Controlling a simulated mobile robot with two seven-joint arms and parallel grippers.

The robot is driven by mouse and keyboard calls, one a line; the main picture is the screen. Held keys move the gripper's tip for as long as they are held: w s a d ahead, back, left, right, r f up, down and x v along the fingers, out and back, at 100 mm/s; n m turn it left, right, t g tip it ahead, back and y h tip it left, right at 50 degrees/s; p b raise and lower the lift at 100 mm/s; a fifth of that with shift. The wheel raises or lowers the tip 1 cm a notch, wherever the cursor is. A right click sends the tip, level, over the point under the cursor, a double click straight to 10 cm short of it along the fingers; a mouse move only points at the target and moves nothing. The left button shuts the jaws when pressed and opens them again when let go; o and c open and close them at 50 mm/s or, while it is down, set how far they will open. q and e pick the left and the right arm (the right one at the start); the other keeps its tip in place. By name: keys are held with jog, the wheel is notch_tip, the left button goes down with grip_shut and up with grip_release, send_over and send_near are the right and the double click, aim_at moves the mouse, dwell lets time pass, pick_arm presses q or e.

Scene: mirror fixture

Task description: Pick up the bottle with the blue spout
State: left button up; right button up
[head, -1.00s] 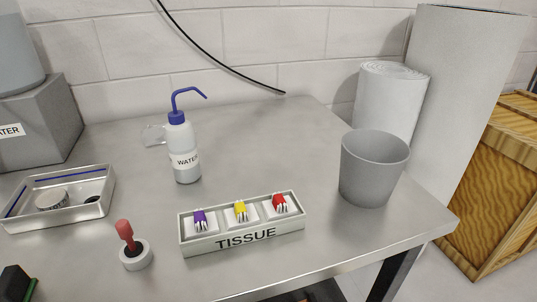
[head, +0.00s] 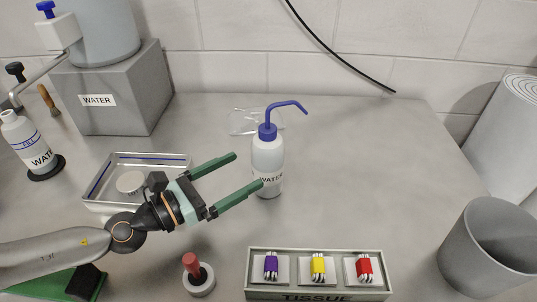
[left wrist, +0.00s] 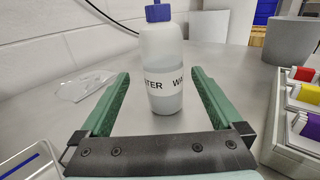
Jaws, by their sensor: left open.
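The bottle with the blue spout (head: 268,155) stands upright on the metal table, white with a WATER label, its spout bending to the right. It also shows in the left wrist view (left wrist: 161,65), standing ahead between the two fingers; the spout is mostly cut off there. My left gripper (head: 249,170) is open, with green fingers pointing at the bottle from the left. In the head view one fingertip overlaps the bottle's lower left edge; I cannot tell whether it touches. The right gripper is not in view.
A tissue tray (head: 320,292) with coloured clips lies in front. A grey bin (head: 490,247) stands at right. A metal tray (head: 150,160) and a small holder with a red-topped tool (head: 197,277) are near my left arm. Clear goggles (head: 240,122) lie behind the bottle.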

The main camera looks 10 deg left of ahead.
aim_at(253, 164)
pick_arm(q)
jog(key=p+x, duration=0.1)
jog(key=x, duration=0.1)
jog(key=p+x, duration=0.1)
jog(key=shift+w+d+r, duration=0.25)
jog(key=shift+w, duration=0.1)
jog(key=shift+w+d+f+p, duration=0.15)
jog(key=shift+w+d+p, duration=0.15)
jog(key=shift+w+d, duration=0.15)
jog(key=shift+w+d+p, duration=0.25)
jog(key=shift+w+p, duration=0.1)
jog(key=shift+w, duration=0.05)
jog(key=p+x, duration=0.1)
jog(key=x, duration=0.2)
jog(key=shift+w+d, duration=0.1)
jog(key=shift+d, duration=0.2)
jog(key=shift+w+d+f, duration=0.15)
jog(key=shift+w+d, duration=0.1)
jog(key=shift+w, duration=0.05)
jog(key=c, duration=0.6)
jog(key=shift+c, duration=0.4)
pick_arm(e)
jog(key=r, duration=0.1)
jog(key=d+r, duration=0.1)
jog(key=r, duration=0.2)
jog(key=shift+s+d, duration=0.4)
